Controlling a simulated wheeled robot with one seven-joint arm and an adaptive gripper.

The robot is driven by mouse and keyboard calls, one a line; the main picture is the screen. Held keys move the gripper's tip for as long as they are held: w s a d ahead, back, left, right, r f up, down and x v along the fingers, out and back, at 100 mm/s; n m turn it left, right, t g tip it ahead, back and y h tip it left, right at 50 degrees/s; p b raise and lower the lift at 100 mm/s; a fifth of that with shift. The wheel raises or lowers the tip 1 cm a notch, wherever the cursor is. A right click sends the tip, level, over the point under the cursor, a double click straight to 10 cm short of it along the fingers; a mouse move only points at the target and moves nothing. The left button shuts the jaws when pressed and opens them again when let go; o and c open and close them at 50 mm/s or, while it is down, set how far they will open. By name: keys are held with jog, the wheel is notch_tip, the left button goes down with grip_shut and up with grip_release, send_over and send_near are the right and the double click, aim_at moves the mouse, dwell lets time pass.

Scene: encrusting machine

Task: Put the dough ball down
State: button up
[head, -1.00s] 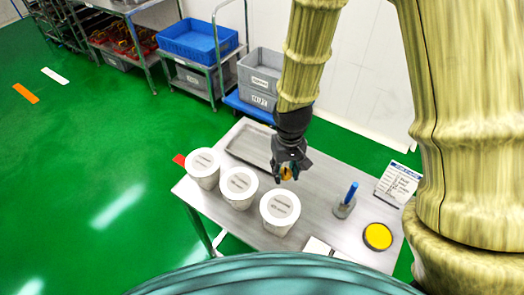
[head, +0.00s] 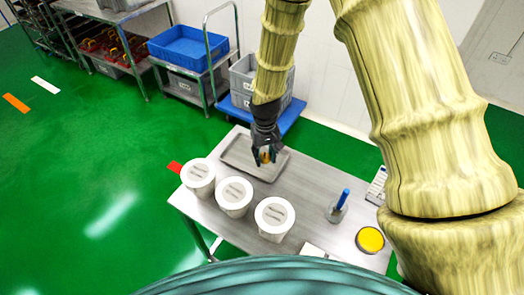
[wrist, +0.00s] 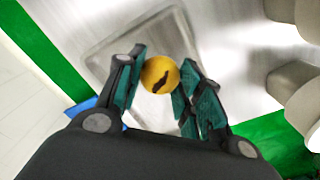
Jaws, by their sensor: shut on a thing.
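My gripper (head: 266,155) is shut on the dough ball (wrist: 160,75), a small yellow-orange ball with a dark mark. In the wrist view the ball sits between the two green-padded fingers. In the head view the dough ball (head: 265,156) shows small at the fingertips, over the grey metal tray (head: 240,171) on the table. The tray (wrist: 108,58) lies behind the ball in the wrist view and looks empty where it shows. The gap between ball and tray is hard to judge.
The metal table (head: 300,188) carries three white lidded tubs (head: 234,194) along its front left. A holder with a blue-handled tool (head: 338,204) and a yellow round item (head: 370,240) stand at right. Blue and grey crates (head: 189,47) are on carts behind.

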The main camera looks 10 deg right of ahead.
aim_at(262, 154)
jog(key=w, duration=0.1)
jog(key=w+p, duration=0.1)
jog(key=w, duration=0.1)
jog(key=shift+w+a+f, duration=0.1)
jog(key=shift+f, duration=0.1)
jog(key=shift+f+p, duration=0.95)
jog(key=shift+f, duration=0.75)
jog(key=shift+f, duration=0.2)
jog(key=o, duration=0.8)
jog(key=shift+r, duration=0.25)
jog(key=shift+r+b, duration=2.4)
jog(key=shift+r, duration=3.55)
